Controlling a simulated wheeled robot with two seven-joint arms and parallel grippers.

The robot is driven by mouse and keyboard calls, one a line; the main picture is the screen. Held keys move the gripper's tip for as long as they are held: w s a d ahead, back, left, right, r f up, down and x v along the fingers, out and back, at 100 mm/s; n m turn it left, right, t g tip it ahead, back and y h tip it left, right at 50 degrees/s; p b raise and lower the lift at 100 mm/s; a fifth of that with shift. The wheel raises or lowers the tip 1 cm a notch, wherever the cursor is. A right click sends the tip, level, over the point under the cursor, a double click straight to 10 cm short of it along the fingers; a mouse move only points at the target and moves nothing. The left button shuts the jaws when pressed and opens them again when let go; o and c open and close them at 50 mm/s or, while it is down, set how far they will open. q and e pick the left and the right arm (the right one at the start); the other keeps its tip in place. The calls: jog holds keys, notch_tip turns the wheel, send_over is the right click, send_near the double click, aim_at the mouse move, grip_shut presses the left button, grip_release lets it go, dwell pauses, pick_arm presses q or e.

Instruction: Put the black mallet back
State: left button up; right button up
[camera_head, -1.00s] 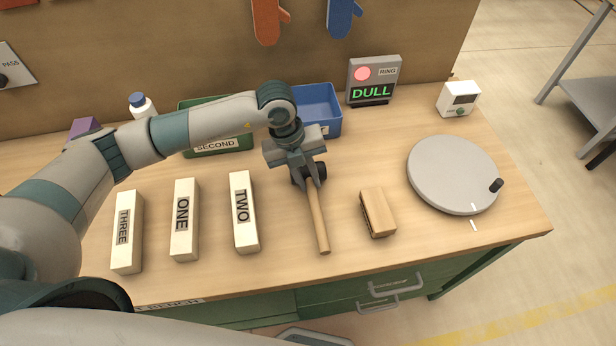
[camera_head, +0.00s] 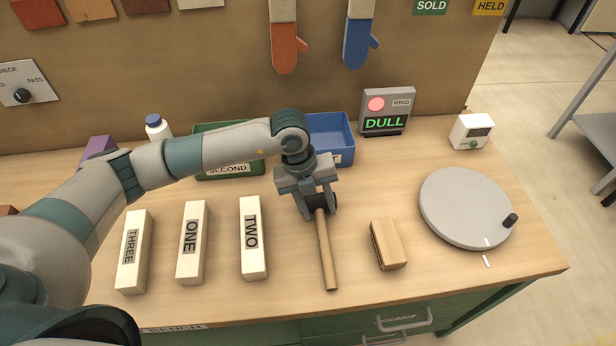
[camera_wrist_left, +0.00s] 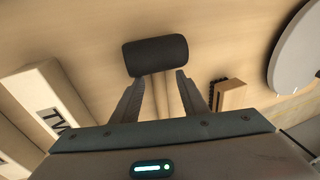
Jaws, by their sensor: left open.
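The black mallet lies on the bench, with its wooden handle (camera_head: 326,252) pointing toward the near edge. Its dark head is mostly hidden behind my left gripper in the head view, but the black head (camera_wrist_left: 155,56) shows fully in the left wrist view. My left gripper (camera_head: 318,212) is open over the mallet, close to its head. In the left wrist view its two fingers (camera_wrist_left: 159,82) stand apart on either side of the handle, just short of the head. I cannot tell whether they touch it. My right gripper is not in view.
White blocks THREE (camera_head: 133,255), ONE (camera_head: 192,245) and TWO (camera_head: 253,240) stand left of the mallet. A wooden brush (camera_head: 388,245) and a grey turntable (camera_head: 465,205) are to the right. A blue bin (camera_head: 335,150), green SECOND bin (camera_head: 228,170) and DULL sign (camera_head: 386,122) are behind.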

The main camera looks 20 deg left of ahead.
pick_arm(q)
jog(key=b+v, duration=0.4)
jog(key=v, duration=1.3)
